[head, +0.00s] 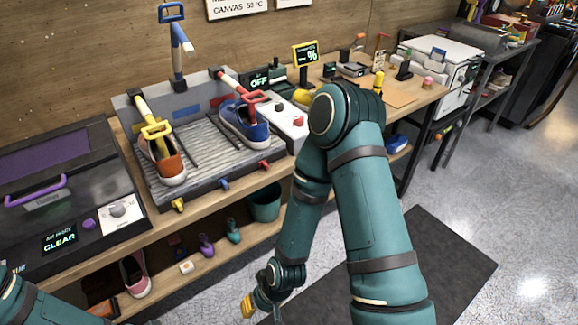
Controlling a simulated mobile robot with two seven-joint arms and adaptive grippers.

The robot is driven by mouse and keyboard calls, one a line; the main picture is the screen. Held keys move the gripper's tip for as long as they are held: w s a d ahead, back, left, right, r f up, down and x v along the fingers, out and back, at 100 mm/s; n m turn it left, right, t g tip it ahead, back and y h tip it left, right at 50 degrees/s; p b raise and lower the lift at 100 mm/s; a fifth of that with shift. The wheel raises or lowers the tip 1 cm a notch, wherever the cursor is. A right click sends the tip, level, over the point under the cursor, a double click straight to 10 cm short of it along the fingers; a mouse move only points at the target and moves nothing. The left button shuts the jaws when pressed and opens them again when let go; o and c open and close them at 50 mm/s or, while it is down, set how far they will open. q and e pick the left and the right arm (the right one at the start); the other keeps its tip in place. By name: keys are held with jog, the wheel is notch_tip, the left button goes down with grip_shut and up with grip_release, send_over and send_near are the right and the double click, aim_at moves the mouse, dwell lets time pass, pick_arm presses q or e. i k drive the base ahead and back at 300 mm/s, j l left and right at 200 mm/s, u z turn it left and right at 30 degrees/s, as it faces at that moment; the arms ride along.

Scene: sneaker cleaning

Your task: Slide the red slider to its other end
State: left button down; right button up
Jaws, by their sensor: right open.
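A small red slider (264,165) sits on the front edge of the grey cleaning station (232,175), at the right end of a row with a blue slider (223,184) and a yellow slider (178,204). Its track is too small to make out. My right gripper (249,306) is low in front of the bench, well below and apart from the red slider. It is open, and its yellow fingertip shows; nothing is seen in it. Part of my left arm shows at the bottom left, but its gripper is out of view.
An orange-brown sneaker (170,165) and a blue sneaker (245,130) stand on the ribbed bed under yellow and red handles. A green bucket (264,203) and small items are on the lower shelf. My right arm's elbow rises beside the station's right side.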

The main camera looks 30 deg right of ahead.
aim_at(263, 164)
jog(key=z, duration=0.75)
